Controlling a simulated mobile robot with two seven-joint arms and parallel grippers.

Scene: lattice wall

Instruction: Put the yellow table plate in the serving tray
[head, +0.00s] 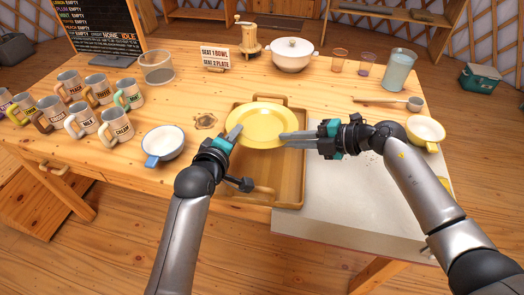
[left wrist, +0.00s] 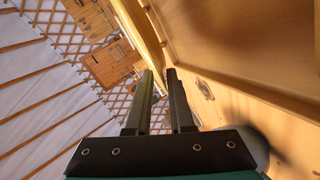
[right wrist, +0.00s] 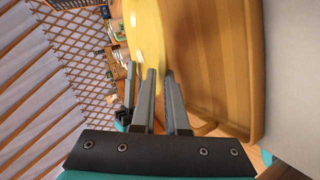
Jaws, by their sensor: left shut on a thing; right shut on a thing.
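The yellow table plate (head: 262,126) is over the far part of the wooden serving tray (head: 297,190) in the head view. I cannot tell whether its underside touches the tray. My left gripper (head: 236,134) is shut on the plate's left rim. My right gripper (head: 286,139) is shut on its right rim. The right wrist view shows the yellow plate (right wrist: 147,32) at the fingertips, with the tray (right wrist: 210,60) beside it. In the left wrist view my left fingers (left wrist: 159,78) are close together, and the grip itself is unclear.
A white bowl with a blue handle (head: 163,143) stands left of the tray, with several labelled mugs (head: 82,123) further left. A yellow cup (head: 426,131) is at the right. A pale panel (head: 350,205) lies clear at front right.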

